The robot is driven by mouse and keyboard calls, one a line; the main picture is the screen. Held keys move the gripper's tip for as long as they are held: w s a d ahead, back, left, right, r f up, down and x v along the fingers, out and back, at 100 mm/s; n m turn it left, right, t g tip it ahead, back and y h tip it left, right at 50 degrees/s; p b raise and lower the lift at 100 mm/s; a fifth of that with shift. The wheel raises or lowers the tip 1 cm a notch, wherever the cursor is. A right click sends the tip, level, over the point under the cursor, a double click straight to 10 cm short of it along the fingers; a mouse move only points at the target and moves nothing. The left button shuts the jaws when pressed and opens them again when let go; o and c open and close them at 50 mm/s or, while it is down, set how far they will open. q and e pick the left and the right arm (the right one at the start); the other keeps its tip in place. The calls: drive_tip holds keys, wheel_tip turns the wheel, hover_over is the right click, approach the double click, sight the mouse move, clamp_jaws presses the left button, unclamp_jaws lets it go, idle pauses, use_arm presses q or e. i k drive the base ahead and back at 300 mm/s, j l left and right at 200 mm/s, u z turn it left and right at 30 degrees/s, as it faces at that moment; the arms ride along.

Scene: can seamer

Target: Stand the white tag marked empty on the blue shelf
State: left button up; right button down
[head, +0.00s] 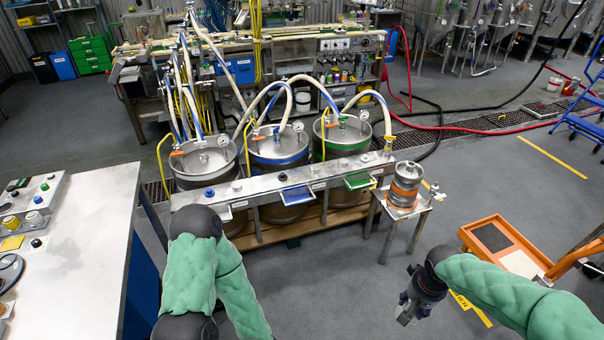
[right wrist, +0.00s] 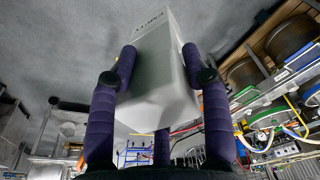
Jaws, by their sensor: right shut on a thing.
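My right gripper (head: 408,305) hangs above the floor at the lower right, well right of the kegs. It is shut on the white tag (right wrist: 160,75), which fills the middle of the right wrist view between dark, purple-wrapped fingers. Small dark lettering shows near the tag's far end but is too small to read surely. The blue shelf (head: 295,194) juts from the front of the metal rail, before the middle keg; its top looks empty. The right gripper is apart from it, lower right in the head view. My left arm shows at lower left; its gripper is out of frame.
A green shelf (head: 358,180) sits right of the blue one. Hoses loop over the kegs (head: 203,160) behind the rail (head: 250,187). A small keg (head: 404,185) stands on a side stand. An orange cart (head: 495,238) is at right, a white-topped bench (head: 90,230) at left.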

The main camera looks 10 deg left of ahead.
sight(297, 199)
drive_tip(key=i+j+u, duration=0.15)
drive_tip(key=i+u, duration=0.2)
drive_tip(key=i, duration=0.55)
drive_tip(key=i+l+u, duration=0.15)
drive_tip(key=i+u, duration=0.2)
drive_tip(key=i, duration=0.5)
